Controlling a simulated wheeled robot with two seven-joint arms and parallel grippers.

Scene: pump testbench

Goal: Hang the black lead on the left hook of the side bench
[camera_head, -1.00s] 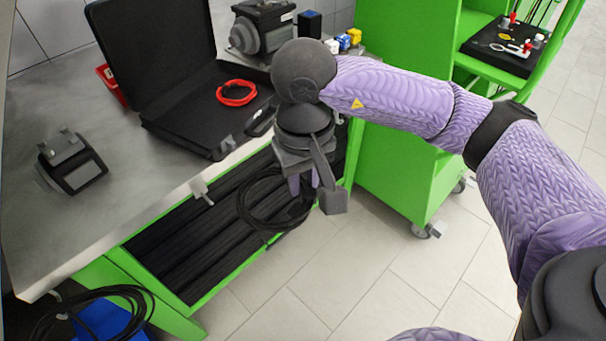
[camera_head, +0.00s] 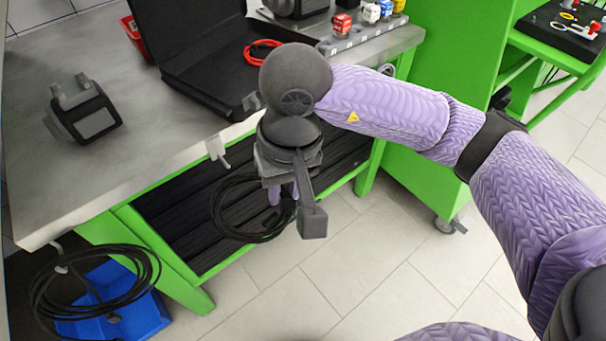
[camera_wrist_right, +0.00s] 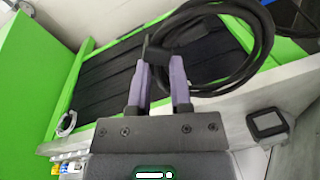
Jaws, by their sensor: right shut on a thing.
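The black lead (camera_head: 233,228) is a coiled loop hanging from my right gripper (camera_head: 284,192) in front of the side bench's open lower shelf. In the right wrist view, the fingers of my right gripper (camera_wrist_right: 160,62) are shut on one side of the black lead (camera_wrist_right: 262,40), which loops out to the right. The side bench (camera_head: 125,165) has a pale hook (camera_head: 217,150) on its front edge, left of and above the held lead, apart from it. Another hook (camera_head: 60,262) at the bench's left end carries a separate black cable coil (camera_head: 140,283). My left gripper is not in view.
On the bench stand a grey-black device (camera_head: 84,112) and an open black case (camera_head: 205,82) with a red cable (camera_head: 262,50). A blue bin (camera_head: 150,317) is on the floor below the left coil. A green cabinet (camera_head: 425,185) stands to the right. Front floor is clear.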

